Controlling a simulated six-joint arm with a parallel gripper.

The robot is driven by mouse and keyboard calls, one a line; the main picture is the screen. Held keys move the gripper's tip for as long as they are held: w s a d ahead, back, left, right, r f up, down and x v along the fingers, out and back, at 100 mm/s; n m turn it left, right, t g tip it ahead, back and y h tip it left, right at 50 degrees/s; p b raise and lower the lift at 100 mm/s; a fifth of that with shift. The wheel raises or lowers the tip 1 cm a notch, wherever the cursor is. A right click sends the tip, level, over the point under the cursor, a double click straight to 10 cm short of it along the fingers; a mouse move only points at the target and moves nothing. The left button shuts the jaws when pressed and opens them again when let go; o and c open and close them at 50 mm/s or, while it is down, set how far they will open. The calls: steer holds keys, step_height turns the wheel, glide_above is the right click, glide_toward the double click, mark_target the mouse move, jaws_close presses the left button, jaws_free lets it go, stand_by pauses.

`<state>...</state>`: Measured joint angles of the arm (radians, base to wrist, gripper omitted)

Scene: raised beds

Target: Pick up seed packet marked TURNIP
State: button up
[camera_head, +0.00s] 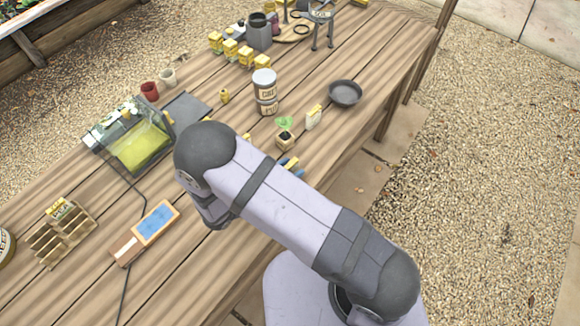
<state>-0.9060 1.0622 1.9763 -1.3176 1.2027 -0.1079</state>
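I cannot read the word TURNIP on anything in the head view, so I cannot tell which packet it is. A small upright pale packet with a yellow top (313,117) stands right of a potted seedling (285,131). Several small yellow-and-white packets or boxes (231,48) stand in a row at the far side of the table. A yellow-topped item (60,209) sits in a wooden divided rack at the left. My arm crosses the middle of the view, and my gripper does not show. Small blue and yellow items (291,164) are partly hidden behind my arm.
The wooden table (385,45) also bears stacked tins (265,92), a dark shallow bowl (345,93), a clear-lidded propagator (137,147), a blue-screened device (155,222) with a cable, and small pots (149,91). Bare planks lie near the front left and beyond the bowl.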

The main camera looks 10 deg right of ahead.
mark_target(290, 164)
steer(key=shift+w+d+f, duration=0.2)
steer(key=shift+w+d, duration=0.05)
steer(key=shift+d, duration=0.05)
jaws_close()
steer(key=shift+r, duration=0.2)
steer(key=shift+r+b, duration=0.75)
steer(key=shift+r, duration=4.1)
